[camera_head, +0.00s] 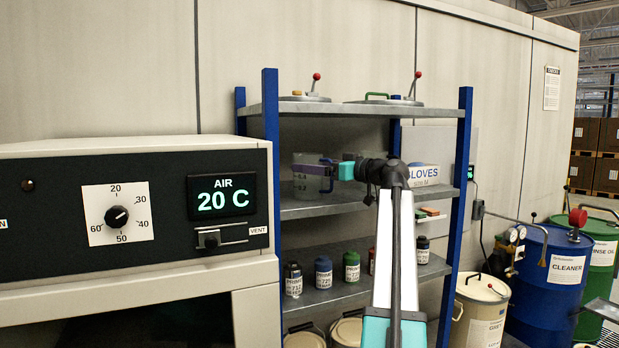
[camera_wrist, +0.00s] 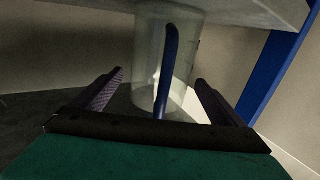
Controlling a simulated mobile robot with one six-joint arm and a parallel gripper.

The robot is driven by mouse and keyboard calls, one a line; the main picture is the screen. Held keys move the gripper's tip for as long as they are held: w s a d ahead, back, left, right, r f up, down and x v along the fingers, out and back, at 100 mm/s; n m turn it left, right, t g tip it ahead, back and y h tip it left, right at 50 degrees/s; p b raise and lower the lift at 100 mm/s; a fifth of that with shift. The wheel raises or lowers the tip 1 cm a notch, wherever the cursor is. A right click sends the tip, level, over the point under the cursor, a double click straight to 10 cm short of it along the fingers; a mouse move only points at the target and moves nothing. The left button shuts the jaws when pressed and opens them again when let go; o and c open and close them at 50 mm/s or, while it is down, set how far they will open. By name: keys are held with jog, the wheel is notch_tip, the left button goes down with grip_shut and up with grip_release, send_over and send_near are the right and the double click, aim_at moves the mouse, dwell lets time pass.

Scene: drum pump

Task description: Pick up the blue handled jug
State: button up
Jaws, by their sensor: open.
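The jug (camera_head: 303,183) is a clear, pale container with dark measuring marks, standing on the middle shelf at the left in the head view. In the wrist view the jug (camera_wrist: 150,60) stands upright ahead, its blue handle (camera_wrist: 168,75) facing me. My gripper (camera_head: 328,170) reaches in from the right at the jug's handle side. In the wrist view my gripper (camera_wrist: 160,82) is open, one finger on each side of the handle, with visible gaps to it. Whether the fingertips reach past the handle is hard to tell.
The shelf rack (camera_head: 269,130) has blue posts; one post (camera_wrist: 270,75) stands close on the right in the wrist view. An upper shelf board (camera_wrist: 245,10) hangs above the jug. A gloves box (camera_head: 425,178) sits further right. Several small bottles (camera_head: 323,272) stand on the shelf below.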

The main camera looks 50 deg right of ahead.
jog(key=shift+w+a, duration=0.15)
jog(key=shift+w, duration=0.95)
jog(key=c, duration=1.2)
jog(key=shift+o, duration=0.2)
jog(key=shift+r, duration=0.1)
jog(key=s+r+b, duration=0.2)
jog(key=s, duration=0.6)
jog(key=s+d+r+b, duration=0.1)
jog(key=s+r+b, duration=0.2)
jog(key=s, duration=0.5)
jog(key=shift+f, duration=0.1)
